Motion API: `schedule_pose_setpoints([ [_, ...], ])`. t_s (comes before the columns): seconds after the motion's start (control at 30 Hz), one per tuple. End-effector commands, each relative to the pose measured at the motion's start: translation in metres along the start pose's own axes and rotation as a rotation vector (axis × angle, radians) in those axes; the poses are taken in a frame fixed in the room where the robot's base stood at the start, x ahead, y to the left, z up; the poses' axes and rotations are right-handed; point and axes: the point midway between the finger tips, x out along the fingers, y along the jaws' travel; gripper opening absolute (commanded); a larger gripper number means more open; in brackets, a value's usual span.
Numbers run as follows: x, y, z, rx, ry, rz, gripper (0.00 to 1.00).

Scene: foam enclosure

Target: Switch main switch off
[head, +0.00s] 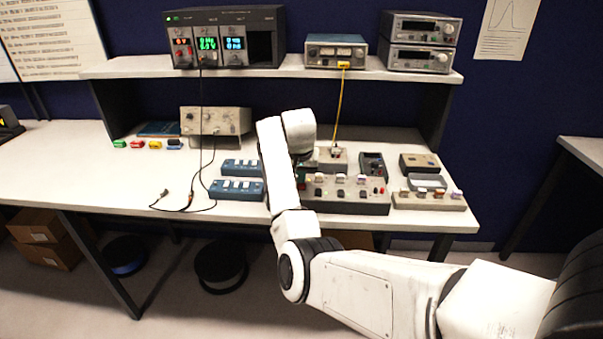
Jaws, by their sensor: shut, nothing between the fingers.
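A dark-grey control box (345,207) with a row of light-coloured knobs or switches and small red parts lies on the bench. I cannot tell which of these controls is the main switch. My white arm reaches up from the lower right and bends over the left end of this box. My gripper (301,164) is mostly hidden behind and below my white wrist, at the box's back left. It is shut and empty. Whether it touches anything cannot be seen. A small grey box (331,161) with a yellow cable on top stands just right of it.
Blue switch boxes (237,190) lie to the left. A dark meter (372,166) and a grey box with coloured switches (430,201) lie to the right. A shelf (270,73) with instruments spans above. Loose cables (180,207) lie on the left bench.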

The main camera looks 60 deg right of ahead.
Motion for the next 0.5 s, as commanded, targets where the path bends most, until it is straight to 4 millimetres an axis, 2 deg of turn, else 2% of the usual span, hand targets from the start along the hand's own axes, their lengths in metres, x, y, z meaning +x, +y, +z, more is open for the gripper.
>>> schedule_pose_setpoints([
  [0.03, 0.0094, 0.0039, 0.0136, -0.002, -0.036, 0.010, 0.00],
  [0.1, 0.0086, 0.0040, 0.0170, -0.003, -0.038, 0.010, 0.00],
  [0.5, 0.0092, 0.0029, 0.0215, -0.004, -0.039, 0.008, 0.00],
])
